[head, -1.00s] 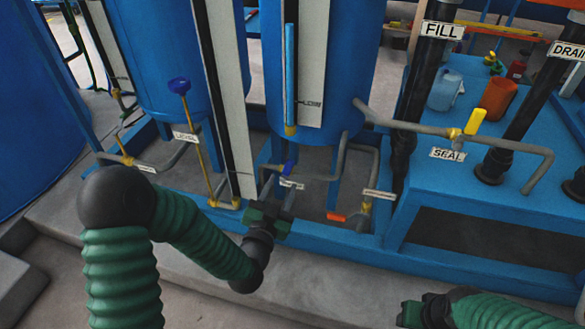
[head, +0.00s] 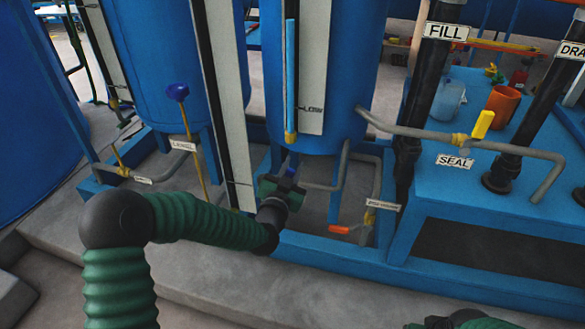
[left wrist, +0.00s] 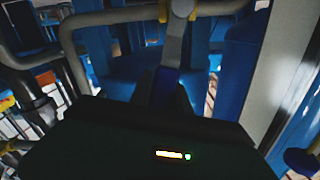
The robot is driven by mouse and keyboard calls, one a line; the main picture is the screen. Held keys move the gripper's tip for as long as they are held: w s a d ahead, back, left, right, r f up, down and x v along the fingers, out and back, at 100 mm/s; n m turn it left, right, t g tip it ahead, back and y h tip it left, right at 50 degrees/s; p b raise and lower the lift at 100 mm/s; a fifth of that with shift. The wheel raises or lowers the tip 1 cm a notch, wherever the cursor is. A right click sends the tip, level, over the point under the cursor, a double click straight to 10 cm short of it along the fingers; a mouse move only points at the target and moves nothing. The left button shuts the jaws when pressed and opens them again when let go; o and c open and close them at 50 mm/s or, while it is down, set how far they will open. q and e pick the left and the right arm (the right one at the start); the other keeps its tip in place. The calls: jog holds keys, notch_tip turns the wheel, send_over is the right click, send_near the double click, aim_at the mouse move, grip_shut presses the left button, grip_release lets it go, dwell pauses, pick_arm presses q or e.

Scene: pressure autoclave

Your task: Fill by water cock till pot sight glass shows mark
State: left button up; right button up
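My left gripper (head: 283,183) is at the low grey pipe under the middle blue tank. A blue valve handle (head: 293,165) shows just behind and above it, partly hidden. In the left wrist view a blue handle (left wrist: 166,88) on a grey valve stem reaches down to the dark gripper body; the fingers are too dark to tell open from shut, or touching from apart. A sight glass with a blue column (head: 291,75) stands before a white scale board with a LOW mark (head: 312,108). My right gripper (head: 440,322) is cut off at the bottom edge.
An orange handle (head: 340,229) sits on the low pipe to the right. A blue-knobbed rod (head: 178,93) stands left. The concrete floor in front is clear.

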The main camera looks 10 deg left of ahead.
pick_arm(q)
grip_shut()
dwell(1.0)
